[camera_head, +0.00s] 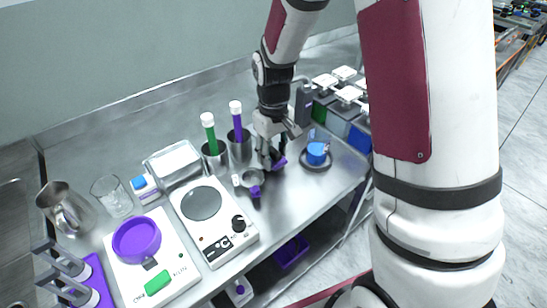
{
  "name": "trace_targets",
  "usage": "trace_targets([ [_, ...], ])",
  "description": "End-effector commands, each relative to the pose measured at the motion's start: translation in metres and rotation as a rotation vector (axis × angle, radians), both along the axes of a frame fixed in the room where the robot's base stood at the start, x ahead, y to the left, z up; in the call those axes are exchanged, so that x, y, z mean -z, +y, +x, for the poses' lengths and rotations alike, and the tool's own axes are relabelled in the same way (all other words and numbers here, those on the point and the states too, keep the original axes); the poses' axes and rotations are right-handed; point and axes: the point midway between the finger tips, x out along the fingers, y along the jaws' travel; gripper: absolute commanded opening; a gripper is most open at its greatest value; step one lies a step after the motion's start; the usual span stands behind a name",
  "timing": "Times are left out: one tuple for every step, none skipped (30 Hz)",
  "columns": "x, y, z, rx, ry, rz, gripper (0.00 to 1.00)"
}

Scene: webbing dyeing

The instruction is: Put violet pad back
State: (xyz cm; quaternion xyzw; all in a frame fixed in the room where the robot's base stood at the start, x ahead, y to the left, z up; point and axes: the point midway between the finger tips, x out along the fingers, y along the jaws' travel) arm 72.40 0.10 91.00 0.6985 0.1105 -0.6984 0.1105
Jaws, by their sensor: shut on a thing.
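I cannot tell whether the pad touches the bench.
Left are a scale with a violet bowl (136,239) and a pitcher (66,210). Bottles (340,107) stand behind right.

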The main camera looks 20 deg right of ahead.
Motion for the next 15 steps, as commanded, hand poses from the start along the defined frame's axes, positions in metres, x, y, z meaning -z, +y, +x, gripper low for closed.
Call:
trace_targets([
  [0.009, 0.0, -0.001, 0.0, 0.003, 0.0, 0.13],
  [0.012, 0.0, -0.001, 0.0, 0.003, 0.0, 0.13],
  [0.017, 0.0, 0.0, 0.0, 0.002, 0.0, 0.13],
  [0.018, 0.0, 0.0, 0.0, 0.001, 0.0, 0.13],
  [0.019, 0.0, 0.0, 0.0, 0.0, 0.0, 0.13],
  [0.019, 0.0, 0.0, 0.0, -0.001, 0.0, 0.13],
  [0.018, 0.0, 0.0, 0.0, -0.001, 0.0, 0.13],
  [0.018, 0.0, 0.0, 0.0, -0.001, 0.0, 0.13],
  [0.018, 0.0, 0.0, 0.0, -0.001, 0.0, 0.13],
  [0.018, 0.0, 0.0, 0.0, -0.001, 0.0, 0.13],
  [0.018, 0.0, 0.0, 0.0, -0.001, 0.0, 0.13],
  [0.019, 0.0, 0.0, 0.0, -0.001, 0.0, 0.13],
  [0.02, 0.0, 0.0, 0.0, 0.0, 0.0, 0.13],
  [0.021, 0.0, 0.0, 0.0, 0.0, 0.0, 0.13],
  [0.022, 0.0, 0.0, 0.0, 0.0, 0.0, 0.13],
])
